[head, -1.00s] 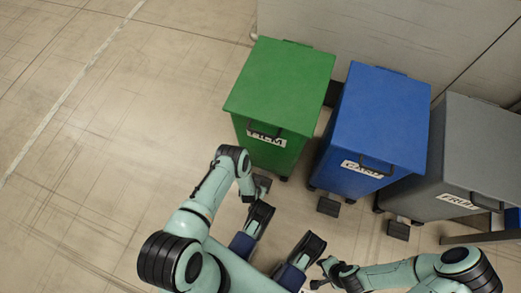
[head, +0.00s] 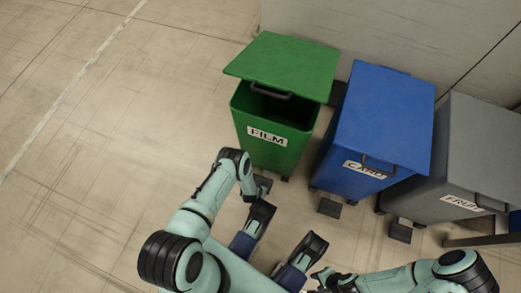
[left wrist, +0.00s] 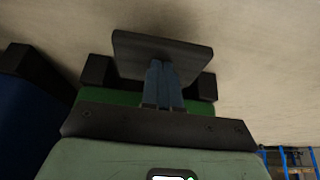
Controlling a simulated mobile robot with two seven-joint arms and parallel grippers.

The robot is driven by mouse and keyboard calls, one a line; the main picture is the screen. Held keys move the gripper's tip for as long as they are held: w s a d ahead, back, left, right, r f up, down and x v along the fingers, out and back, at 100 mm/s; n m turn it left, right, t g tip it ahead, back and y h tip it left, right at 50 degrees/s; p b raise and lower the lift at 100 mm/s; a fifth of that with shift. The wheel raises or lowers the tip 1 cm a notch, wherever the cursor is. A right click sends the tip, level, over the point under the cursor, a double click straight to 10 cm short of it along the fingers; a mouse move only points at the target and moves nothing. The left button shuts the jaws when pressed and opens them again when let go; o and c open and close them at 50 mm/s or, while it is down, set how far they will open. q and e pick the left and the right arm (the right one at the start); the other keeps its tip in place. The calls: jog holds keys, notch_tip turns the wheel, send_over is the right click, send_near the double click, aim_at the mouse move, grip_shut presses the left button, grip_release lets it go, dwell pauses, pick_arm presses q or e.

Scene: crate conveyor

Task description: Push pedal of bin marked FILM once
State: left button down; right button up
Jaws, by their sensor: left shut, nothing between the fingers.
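The green FILM bin (head: 268,137) stands in the upper middle of the head view, its green lid (head: 285,62) raised and a dark gap under its front edge. Its dark pedal (head: 264,183) is at the bin's foot, partly hidden by my left arm. In the left wrist view the pedal (left wrist: 162,52) is a flat dark plate, and my left gripper's (left wrist: 164,68) blue fingers are shut and empty, with their tips against or just at it; I cannot tell exact contact. My right gripper (head: 320,284) is small at the bottom edge, its fingers unclear.
A blue CARD bin (head: 375,115) with its pedal (head: 330,207) stands to the right, lid closed. A grey bin (head: 465,150), its label partly cut, and its pedal (head: 400,232) are further right. A wall is behind. The floor at left is clear.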

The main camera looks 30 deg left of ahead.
pick_arm(q)
notch_tip(320, 180, down, 2)
jog(key=shift+f, duration=0.25)
jog(key=s+p, duration=0.1)
jog(key=s+r, duration=0.1)
jog(key=s+p, duration=0.1)
jog(key=shift+d+r+p, duration=0.2)
jog(key=shift+d+p, duration=0.1)
jog(key=shift+d, duration=0.05)
jog(key=shift+f, duration=0.1)
